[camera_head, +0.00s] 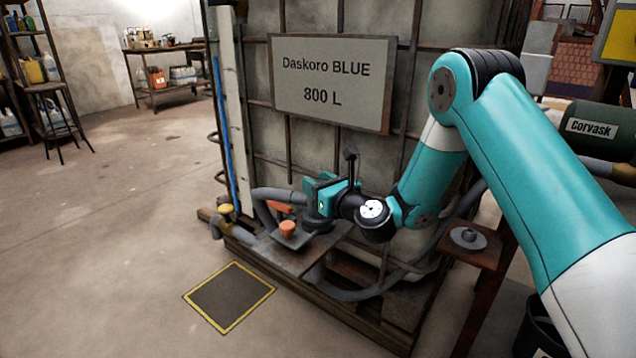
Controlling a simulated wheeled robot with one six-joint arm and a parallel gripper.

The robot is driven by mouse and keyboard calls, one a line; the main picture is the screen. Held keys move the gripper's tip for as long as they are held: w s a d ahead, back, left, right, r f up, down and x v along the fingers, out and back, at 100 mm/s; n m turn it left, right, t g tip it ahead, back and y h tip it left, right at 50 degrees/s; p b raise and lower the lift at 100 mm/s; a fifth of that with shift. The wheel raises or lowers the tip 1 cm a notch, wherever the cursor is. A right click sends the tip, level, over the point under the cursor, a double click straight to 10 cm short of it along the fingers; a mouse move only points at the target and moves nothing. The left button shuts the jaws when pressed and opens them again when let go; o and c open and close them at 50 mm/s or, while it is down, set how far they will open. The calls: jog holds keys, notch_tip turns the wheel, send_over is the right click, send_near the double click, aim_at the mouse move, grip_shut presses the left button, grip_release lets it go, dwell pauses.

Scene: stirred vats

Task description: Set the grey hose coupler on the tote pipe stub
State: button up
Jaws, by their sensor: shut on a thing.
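My gripper (313,206) is low in front of the tote (400,50), whose sign reads Daskoro BLUE 800 L. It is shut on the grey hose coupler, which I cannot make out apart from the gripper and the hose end. A grey hose (263,196) curves close by on the gripper's left. An orange lever (281,208) lies just left of the gripper, and an orange knob (288,229) stands on a grey plate below it. I cannot tell the tote pipe stub clearly from the parts around the gripper, nor whether the coupler touches it.
A yellow-topped valve (226,211) is at the tote's left corner. A yellow-edged dark floor square (230,297) lies in front. A small brown stand (474,256) bearing a grey disc (468,238) is at right, near a green Corvask vessel (600,127). Floor at left is clear.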

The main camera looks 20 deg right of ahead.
jog(key=shift+f+b, duration=0.5)
jog(key=shift+f, duration=0.1)
dwell(0.3)
jog(key=o, duration=0.7)
jog(key=shift+f, duration=0.1)
jog(key=shift+s+d+f+b, duration=0.1)
jog(key=shift+s+b, duration=0.1)
jog(key=shift+b, duration=0.25)
jog(key=b+v, duration=0.5)
jog(key=shift+s+b, duration=0.1)
jog(key=shift+b, duration=0.3)
jog(key=b+v, duration=0.4)
jog(key=v, duration=0.1)
jog(key=shift+s+d, duration=0.1)
jog(key=shift+s, duration=0.1)
jog(key=shift+r, duration=0.25)
